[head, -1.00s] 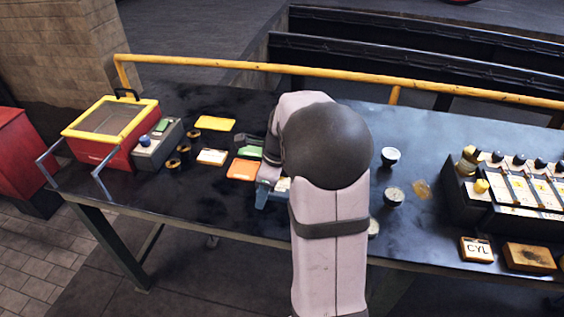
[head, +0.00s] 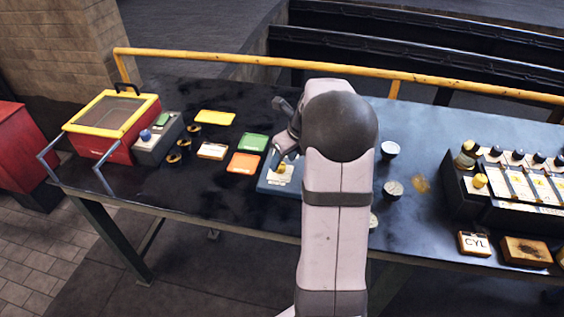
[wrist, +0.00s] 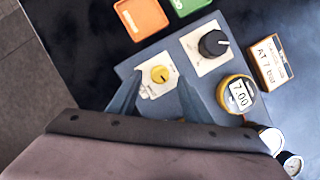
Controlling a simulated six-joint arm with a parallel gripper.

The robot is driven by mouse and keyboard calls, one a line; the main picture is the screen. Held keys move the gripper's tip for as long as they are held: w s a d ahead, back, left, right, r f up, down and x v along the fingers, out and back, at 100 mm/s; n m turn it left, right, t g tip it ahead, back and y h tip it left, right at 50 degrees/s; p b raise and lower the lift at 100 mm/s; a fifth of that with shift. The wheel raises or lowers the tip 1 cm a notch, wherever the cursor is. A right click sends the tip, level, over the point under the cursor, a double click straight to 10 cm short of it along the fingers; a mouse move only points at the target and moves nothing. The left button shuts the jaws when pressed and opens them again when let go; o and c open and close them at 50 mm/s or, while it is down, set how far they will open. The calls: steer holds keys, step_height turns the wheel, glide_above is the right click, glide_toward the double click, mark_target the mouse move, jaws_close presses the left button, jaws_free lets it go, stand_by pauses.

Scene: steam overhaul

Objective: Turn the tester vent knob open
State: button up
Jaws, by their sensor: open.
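The tester (wrist: 183,85) is a blue-grey box in the wrist view; part of it shows beside my arm in the head view (head: 268,184). On it, a small yellow knob (wrist: 159,74) sits on a white plate, with a dark mark toward its lower right. A larger black knob (wrist: 213,43) with a pale pointer line is on another white plate. A round yellow-rimmed display (wrist: 238,95) reads 7.00. My gripper (wrist: 160,80) is open, its fingers either side of the yellow knob in the picture. I cannot tell whether they touch it. The plate's lettering is unreadable.
A card reading "AT 7 bar" (wrist: 271,62) stands beside the tester. Orange (head: 243,163) and green (head: 253,142) cards lie to its left. Small gauges (head: 392,190) lie right of my arm. A yellow rail (head: 250,66) runs along the back.

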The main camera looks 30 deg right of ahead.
mark_target(280, 169)
steer(key=shift+x, duration=1.4)
steer(key=c, duration=1.1)
steer(key=shift+o, duration=0.2)
